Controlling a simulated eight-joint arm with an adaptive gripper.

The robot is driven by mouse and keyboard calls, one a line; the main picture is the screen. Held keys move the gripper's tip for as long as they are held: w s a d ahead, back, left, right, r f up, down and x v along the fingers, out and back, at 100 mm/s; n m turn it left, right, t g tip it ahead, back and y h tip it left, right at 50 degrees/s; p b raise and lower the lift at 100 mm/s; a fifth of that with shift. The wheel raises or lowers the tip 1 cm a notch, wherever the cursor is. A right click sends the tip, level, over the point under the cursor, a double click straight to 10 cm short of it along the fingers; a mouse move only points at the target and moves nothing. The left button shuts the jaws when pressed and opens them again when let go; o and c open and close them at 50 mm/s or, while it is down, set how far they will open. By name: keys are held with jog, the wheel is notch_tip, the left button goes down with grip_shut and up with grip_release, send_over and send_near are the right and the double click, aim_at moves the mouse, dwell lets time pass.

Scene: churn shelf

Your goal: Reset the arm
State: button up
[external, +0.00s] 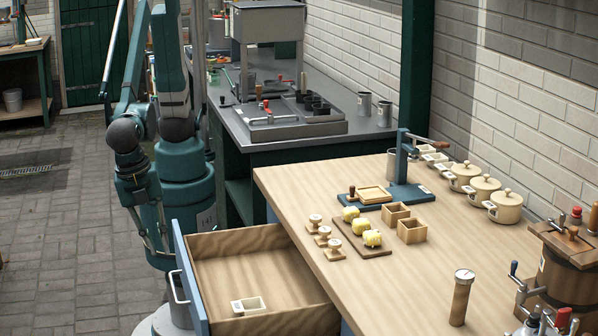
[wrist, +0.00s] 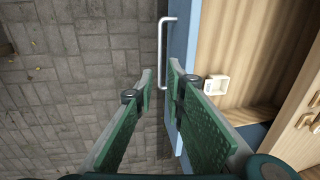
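My gripper (wrist: 160,82) is open and empty, with its two green-padded fingers apart in the wrist view. Floor and the edge of the drawer front show beyond the fingertips. The metal drawer handle (wrist: 162,45) lies ahead of the fingertips, with no visible grip on it. The wooden drawer (external: 226,242) is pulled open from the workbench; its blue front (external: 190,278) faces my arm. A small cream box (external: 248,306) lies in the drawer, and it also shows in the wrist view (wrist: 216,84). In the external view my arm hangs left of the drawer; its fingers are hard to make out.
On the wooden workbench (external: 300,190) are a dark board with yellow lumps (external: 372,238), wooden stamps (external: 323,230), small wooden boxes (external: 411,231), a blue press (external: 402,185), lidded pots (external: 485,188) and a churn (external: 568,268). Open paved floor (external: 60,220) lies left.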

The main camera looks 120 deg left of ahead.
dwell(0.8)
jog(key=w+a+r+n+h, duration=0.1)
jog(key=w+a+r, duration=0.3)
jog(key=a, duration=0.5)
jog(key=w+a+r+n+t, duration=0.15)
jog(key=w+a+r, duration=0.25)
jog(key=a, duration=0.4)
jog(key=w+a+r+n+h, duration=0.1)
jog(key=w+a+r, duration=0.3)
jog(key=a, duration=0.5)
jog(key=s+a+r+n+t, duration=0.2)
jog(key=s+a, duration=0.1)
jog(key=a, duration=1.1)
jog(key=s+a+r+n+t, duration=0.2)
jog(key=s+a+n, duration=0.1)
jog(key=a, duration=1.1)
